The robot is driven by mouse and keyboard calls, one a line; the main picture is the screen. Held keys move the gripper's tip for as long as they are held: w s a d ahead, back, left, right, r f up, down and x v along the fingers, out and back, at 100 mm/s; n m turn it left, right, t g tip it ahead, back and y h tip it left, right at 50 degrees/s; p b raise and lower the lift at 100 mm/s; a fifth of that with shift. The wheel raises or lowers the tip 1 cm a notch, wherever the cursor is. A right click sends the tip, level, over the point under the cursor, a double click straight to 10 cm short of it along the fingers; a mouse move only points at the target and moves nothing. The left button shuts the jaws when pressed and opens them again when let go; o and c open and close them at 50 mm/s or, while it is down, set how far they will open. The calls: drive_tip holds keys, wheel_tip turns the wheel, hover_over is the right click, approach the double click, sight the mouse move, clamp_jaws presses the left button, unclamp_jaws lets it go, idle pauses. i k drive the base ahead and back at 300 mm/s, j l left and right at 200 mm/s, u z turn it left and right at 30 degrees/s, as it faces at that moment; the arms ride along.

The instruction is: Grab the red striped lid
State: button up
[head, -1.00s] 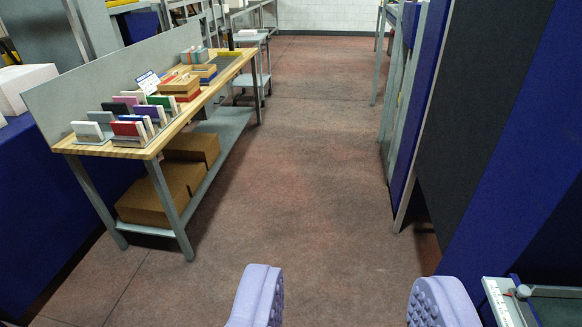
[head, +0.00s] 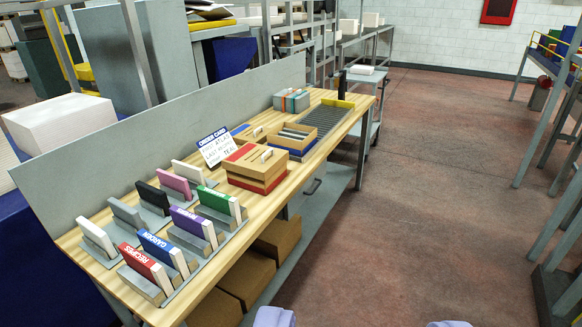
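My gripper (head: 360,322) shows only as two pale lilac fingertips at the bottom edge. They are wide apart with nothing between them, to the right of the bench and well short of the lid.
Cardboard boxes (head: 250,278) are below. Floor (head: 415,190) to the right is clear.

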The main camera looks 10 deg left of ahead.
sight(257, 161)
drive_tip(key=i+z, duration=0.2)
drive_tip(key=i, duration=0.6)
drive_tip(key=i+z, duration=0.2)
drive_tip(key=i, duration=0.6)
drive_tip(key=i+u, duration=0.35)
drive_tip(key=i, duration=0.15)
drive_tip(key=i+l+u, duration=0.1)
drive_tip(key=i+u, duration=0.3)
drive_tip(key=i+j+u, duration=0.1)
drive_tip(key=i+u, duration=0.55)
drive_tip(key=u, duration=0.2)
drive_tip(key=i+l+u, duration=0.1)
drive_tip(key=i+u, duration=0.35)
drive_tip(key=k, duration=0.1)
